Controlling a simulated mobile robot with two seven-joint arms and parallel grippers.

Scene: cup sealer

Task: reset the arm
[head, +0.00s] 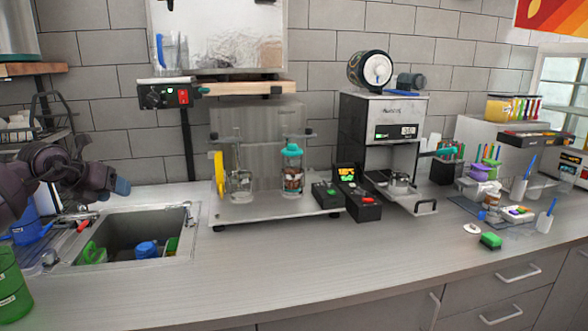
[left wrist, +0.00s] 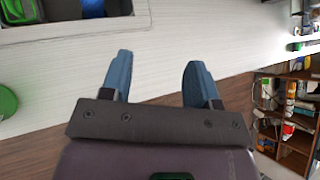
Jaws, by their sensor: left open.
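My left arm comes in from the left in the head view, with its gripper (head: 122,187) held above the left part of the sink. In the left wrist view the two blue fingers of the gripper (left wrist: 157,82) stand wide apart with nothing between them. Below them are the pale counter and its front edge. My right gripper is in neither view.
The sink (head: 190,247) holds a blue item (head: 146,250) and green items. The cup sealer stand (head: 262,207) and a dispensing machine (head: 385,135) stand on the counter (head: 300,262). A green container (head: 12,288) is at the near left. The front middle counter is clear.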

